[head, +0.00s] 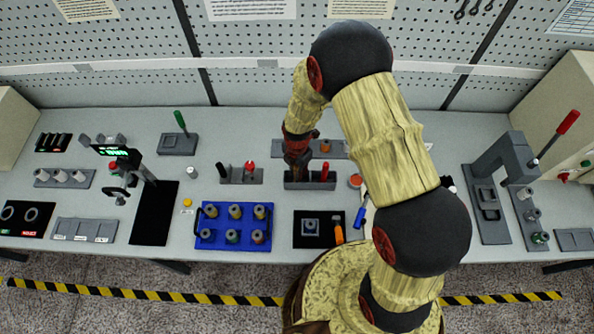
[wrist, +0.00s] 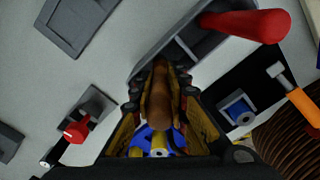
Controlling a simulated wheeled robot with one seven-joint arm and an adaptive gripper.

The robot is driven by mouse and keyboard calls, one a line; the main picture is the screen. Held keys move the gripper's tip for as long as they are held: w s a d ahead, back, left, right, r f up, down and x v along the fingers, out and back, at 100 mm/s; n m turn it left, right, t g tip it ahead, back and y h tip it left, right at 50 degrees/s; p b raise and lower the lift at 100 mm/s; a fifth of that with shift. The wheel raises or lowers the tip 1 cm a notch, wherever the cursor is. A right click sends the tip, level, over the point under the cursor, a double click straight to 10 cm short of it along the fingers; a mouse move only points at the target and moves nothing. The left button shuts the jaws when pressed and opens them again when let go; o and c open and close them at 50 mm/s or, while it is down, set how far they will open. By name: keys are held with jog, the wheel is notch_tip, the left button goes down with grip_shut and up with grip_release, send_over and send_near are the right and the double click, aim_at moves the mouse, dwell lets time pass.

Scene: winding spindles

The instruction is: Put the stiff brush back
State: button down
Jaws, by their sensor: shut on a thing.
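My gripper (head: 298,150) is over the grey holder (head: 309,185) at the middle of the bench. In the wrist view my gripper (wrist: 160,100) is shut on a brown wooden handle (wrist: 160,108), which I take to be the stiff brush. The brush's far end points to an end compartment of the grey holder (wrist: 180,62); I cannot tell whether it is inside or just above. A red-handled tool (head: 325,170) stands in the holder's right part, and its handle (wrist: 245,25) shows large in the wrist view. The brush's bristles are hidden.
Left of the holder is another rack (head: 241,178) with black and red handles. In front are a blue tray (head: 233,246) of spindles and a black mat (head: 312,241) with an orange-handled hammer (head: 339,233). A grey press (head: 494,165) stands at right.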

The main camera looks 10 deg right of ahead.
jog(key=shift+f, duration=0.2)
jog(key=c, duration=1.8)
grip_release()
jog(key=shift+o, duration=0.3)
jog(key=shift+r, duration=0.15)
